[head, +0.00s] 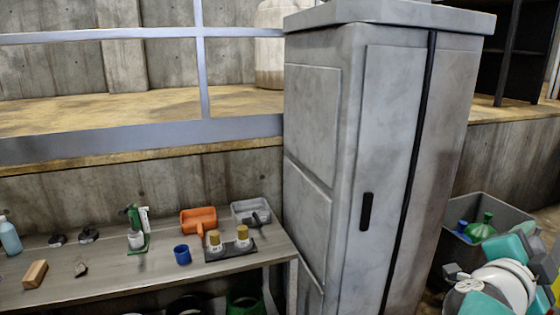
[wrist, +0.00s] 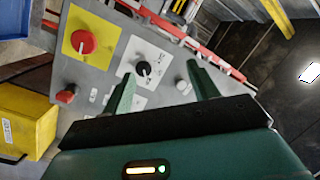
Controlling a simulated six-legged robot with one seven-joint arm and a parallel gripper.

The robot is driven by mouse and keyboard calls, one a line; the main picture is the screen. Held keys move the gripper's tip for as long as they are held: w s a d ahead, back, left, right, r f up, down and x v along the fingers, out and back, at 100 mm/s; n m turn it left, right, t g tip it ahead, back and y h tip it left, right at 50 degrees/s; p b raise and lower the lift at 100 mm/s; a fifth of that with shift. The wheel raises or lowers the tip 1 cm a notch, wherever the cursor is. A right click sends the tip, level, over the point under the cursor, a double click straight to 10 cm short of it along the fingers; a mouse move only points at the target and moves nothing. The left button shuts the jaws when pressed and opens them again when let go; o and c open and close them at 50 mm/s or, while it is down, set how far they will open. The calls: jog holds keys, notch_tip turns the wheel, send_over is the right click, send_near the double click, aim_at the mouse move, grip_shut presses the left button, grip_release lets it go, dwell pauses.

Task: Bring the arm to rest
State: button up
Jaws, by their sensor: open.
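My gripper (wrist: 158,88) shows in the wrist view with its two green fingers apart and nothing between them. Beyond the fingers is a grey control panel (wrist: 110,58) with a red button on a yellow plate (wrist: 84,42) and a black rotary knob (wrist: 143,68). The fingers appear apart from the panel, but the exact gap cannot be told. In the head view, part of my white and teal arm (head: 505,285) shows at the lower right. The gripper is not visible there.
A tall grey cabinet (head: 335,150) stands mid-right in the head view. Left of it, a workbench (head: 110,280) holds an orange scoop (head: 198,219), a blue cup (head: 182,254) and other small items. A grey bin (head: 490,208) with a green bottle stands beside my arm. A yellow box (wrist: 25,125) is by the panel.

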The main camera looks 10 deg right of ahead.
jog(key=w+a+f+n+t+y, duration=0.2)
jog(key=w+a+n+t+y, duration=0.2)
jog(key=w+a+n+y, duration=0.4)
jog(key=w+a+f+n+t+y, duration=0.2)
jog(key=w+a+n+t+y, duration=0.25)
jog(key=a, duration=0.65)
jog(key=s+a+f+n+g+y, duration=0.2)
jog(key=a+f+n+g+y, duration=0.15)
jog(key=a+n, duration=0.35)
jog(key=s+a+f+n+g, duration=0.4)
jog(key=s+a+f+g, duration=0.1)
jog(key=s+a+f, duration=0.1)
jog(key=s+f, duration=0.1)
jog(key=s, duration=0.1)
jog(key=shift+s+f+g+y, duration=0.2)
jog(key=shift+s+g+y, duration=0.2)
jog(key=shift+a, duration=0.1)
jog(key=shift+c, duration=0.3)
jog(key=c, duration=0.4)
jog(key=shift+c, duration=0.2)
